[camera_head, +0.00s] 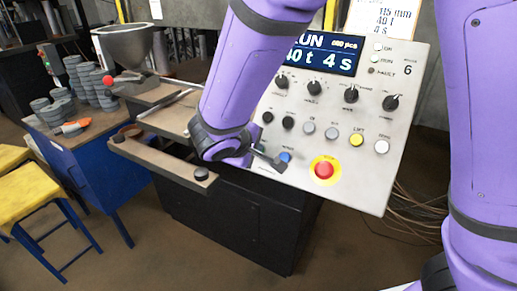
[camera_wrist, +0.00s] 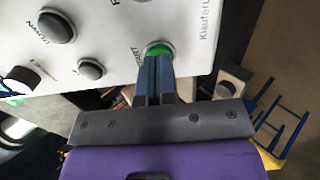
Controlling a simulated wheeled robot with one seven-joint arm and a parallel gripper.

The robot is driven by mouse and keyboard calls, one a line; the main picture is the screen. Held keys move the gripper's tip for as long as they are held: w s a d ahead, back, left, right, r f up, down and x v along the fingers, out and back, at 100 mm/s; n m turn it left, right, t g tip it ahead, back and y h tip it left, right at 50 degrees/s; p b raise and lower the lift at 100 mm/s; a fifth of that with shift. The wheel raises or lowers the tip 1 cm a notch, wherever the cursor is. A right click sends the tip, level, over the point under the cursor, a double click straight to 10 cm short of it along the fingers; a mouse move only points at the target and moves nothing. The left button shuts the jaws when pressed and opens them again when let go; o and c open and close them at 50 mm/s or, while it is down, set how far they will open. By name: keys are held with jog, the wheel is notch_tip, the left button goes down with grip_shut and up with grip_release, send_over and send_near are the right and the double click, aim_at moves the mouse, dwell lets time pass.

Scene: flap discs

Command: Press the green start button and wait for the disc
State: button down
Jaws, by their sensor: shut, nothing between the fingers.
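The green start button (camera_wrist: 159,48) shows in the wrist view near the edge of the light control panel (camera_wrist: 110,55), with the word START partly readable beside it. My gripper (camera_wrist: 155,60) is shut and empty, and its fingertips overlap the lower part of the button. I cannot tell whether they touch it. In the head view my purple arm hides the green button and most of the gripper. The panel (camera_head: 352,187) carries a display (camera_head: 325,55) reading "RUN", "40 t 4 s". I see no disc being delivered.
A red emergency button (camera_head: 324,170) on yellow, a blue button (camera_head: 285,157) and several black knobs sit on the panel. A metal hopper (camera_head: 127,46) stands behind. Left, a blue table (camera_head: 88,160) holds stacked grey discs (camera_head: 92,88), beside a yellow stool (camera_head: 35,177).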

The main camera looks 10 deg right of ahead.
jog(key=v, duration=0.7)
dwell(0.5)
jog(key=shift+r, duration=0.1)
jog(key=s+d+r+m+g+y, duration=0.1)
jog(key=s+d+r+m+g, duration=0.15)
jog(key=d, duration=0.45)
jog(key=s+d+r+m+g+y, duration=0.1)
jog(key=s+d+r+m+y, duration=0.2)
jog(key=d, duration=0.5)
jog(key=s+d+r+m+g, duration=0.1)
jog(key=s+d+r+m, duration=0.15)
jog(key=d+r, duration=0.35)
jog(key=s+d+r+m+t+y, duration=0.1)
jog(key=s+d, duration=0.3)
jog(key=s, duration=0.5)
jog(key=shift+d+r+m+t+y, duration=0.4)
jog(key=shift+m+t+y, duration=0.2)
jog(key=shift+m, duration=0.1)
